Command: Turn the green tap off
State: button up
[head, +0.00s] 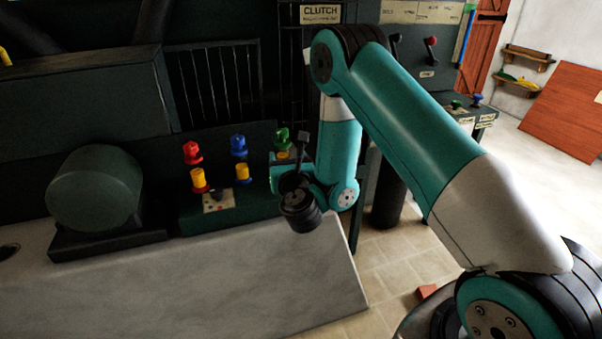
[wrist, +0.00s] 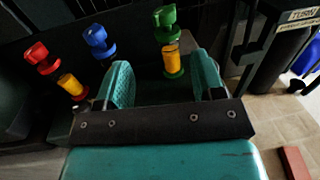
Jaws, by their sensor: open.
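The green tap (head: 283,136) stands at the right end of a row of three taps on the dark panel, partly behind my gripper in the head view. In the wrist view the green tap (wrist: 165,20) has a green top above a yellow body and a green base. My gripper (wrist: 161,61) is open and empty. Its two turquoise fingers stand either side of the yellow body in the picture, with the green top above them. I see no contact, and cannot tell how far beyond the fingertips the tap is. In the head view my gripper (head: 278,172) is largely hidden by the wrist.
The red tap (head: 193,153) and the blue tap (head: 238,146) stand left of the green one, each with a yellow part below. A dark green drum (head: 95,188) is further left. The pale bench top (head: 200,285) in front is clear. A dark cylinder (wrist: 272,60) stands at right.

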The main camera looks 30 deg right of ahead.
jog(key=shift+s, duration=0.4)
jog(key=shift+d, duration=0.2)
